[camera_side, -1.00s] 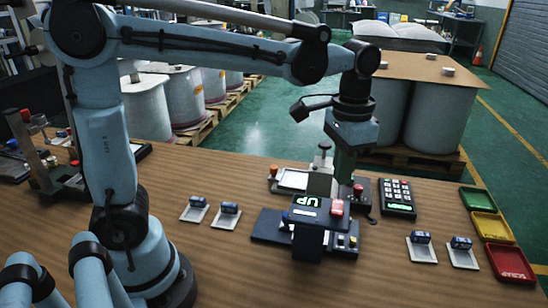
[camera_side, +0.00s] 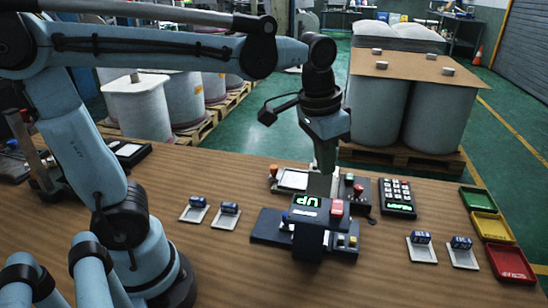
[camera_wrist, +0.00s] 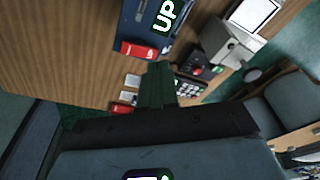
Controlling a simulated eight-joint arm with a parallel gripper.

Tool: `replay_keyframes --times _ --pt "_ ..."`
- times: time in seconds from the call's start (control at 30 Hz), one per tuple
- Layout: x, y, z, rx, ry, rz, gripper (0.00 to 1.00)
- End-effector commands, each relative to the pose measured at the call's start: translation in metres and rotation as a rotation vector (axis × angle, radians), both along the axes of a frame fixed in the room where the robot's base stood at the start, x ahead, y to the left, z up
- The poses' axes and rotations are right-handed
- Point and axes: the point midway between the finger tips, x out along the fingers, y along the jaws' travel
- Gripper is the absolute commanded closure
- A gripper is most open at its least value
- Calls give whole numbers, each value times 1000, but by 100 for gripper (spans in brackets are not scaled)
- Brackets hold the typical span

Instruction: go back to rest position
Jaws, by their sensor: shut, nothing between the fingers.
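My gripper (camera_side: 326,165) hangs fingers-down behind the dark test device (camera_side: 270,228) with the lit "UP" display, in front of the pallet of drums. Its dark fingers also show in the wrist view (camera_wrist: 157,75), closed together and empty. In the side view, the fingertips are partly hidden against the grey block behind the device. In the wrist view, the device with its "UP" display (camera_wrist: 166,16) and red button (camera_wrist: 136,50) lies beyond the fingers at the top.
A black keypad (camera_side: 397,196) stands right of the device. Green (camera_side: 477,198), yellow (camera_side: 491,227) and red (camera_side: 510,263) trays line the right edge. Small blue cylinders on white plates sit at left (camera_side: 194,212) and right (camera_side: 421,248). The front middle table is clear.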

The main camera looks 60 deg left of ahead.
Motion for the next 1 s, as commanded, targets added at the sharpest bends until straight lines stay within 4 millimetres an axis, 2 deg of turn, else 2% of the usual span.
replay_keyframes --times 0.03,0.2,0.4,0.6,1.0 --pt "-9 7 -5 -7 -48 24 100" --pt "-30 25 -21 -28 -212 91 100" --pt "-46 39 -40 -43 -363 151 100" --pt "-52 44 -49 -49 -426 175 100" --pt "-52 44 -49 -49 -430 176 100"
